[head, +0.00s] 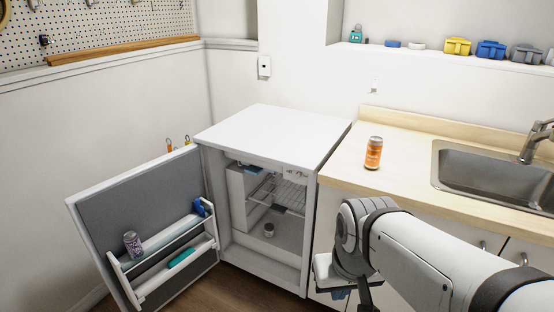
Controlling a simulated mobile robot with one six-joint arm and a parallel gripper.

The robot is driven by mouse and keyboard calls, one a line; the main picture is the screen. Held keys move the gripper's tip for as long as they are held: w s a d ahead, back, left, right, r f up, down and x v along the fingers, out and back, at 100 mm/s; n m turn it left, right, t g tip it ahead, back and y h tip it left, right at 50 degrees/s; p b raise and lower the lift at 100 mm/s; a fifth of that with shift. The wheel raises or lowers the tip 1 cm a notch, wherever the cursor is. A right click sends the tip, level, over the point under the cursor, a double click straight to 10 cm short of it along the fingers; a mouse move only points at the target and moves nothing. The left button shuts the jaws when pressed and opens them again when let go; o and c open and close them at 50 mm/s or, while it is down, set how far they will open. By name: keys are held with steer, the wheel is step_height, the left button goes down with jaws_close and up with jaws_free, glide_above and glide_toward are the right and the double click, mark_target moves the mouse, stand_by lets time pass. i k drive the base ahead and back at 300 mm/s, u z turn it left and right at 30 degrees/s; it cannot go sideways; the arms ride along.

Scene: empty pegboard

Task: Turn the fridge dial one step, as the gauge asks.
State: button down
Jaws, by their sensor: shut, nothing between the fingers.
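The small white fridge (272,130) stands in the corner with its door (135,215) swung wide open to the left. A small pale fitting with dark marks (294,173) sits at the upper right inside the fridge. It may hold the dial, but it is too small to read a setting. I cannot make out a gauge. My gripper (347,290) hangs at the bottom of the head view, right of the fridge opening and in front of the cabinet. It is shut and empty, apart from the fridge; its tips are hard to make out.
A wire shelf (283,190) and a small jar (268,229) are inside the fridge. The door rack holds a can (132,244) and a teal item (181,258). An orange can (373,152) stands on the counter (408,165) beside the sink (495,178).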

mark_target(295, 174)
steer(key=u, duration=0.1)
steer(key=i, duration=0.75)
steer(key=z, duration=2.65)
steer(key=k, duration=1)
steer(key=u, duration=0.85)
steer(key=i, duration=0.45)
steer(key=u, duration=0.05)
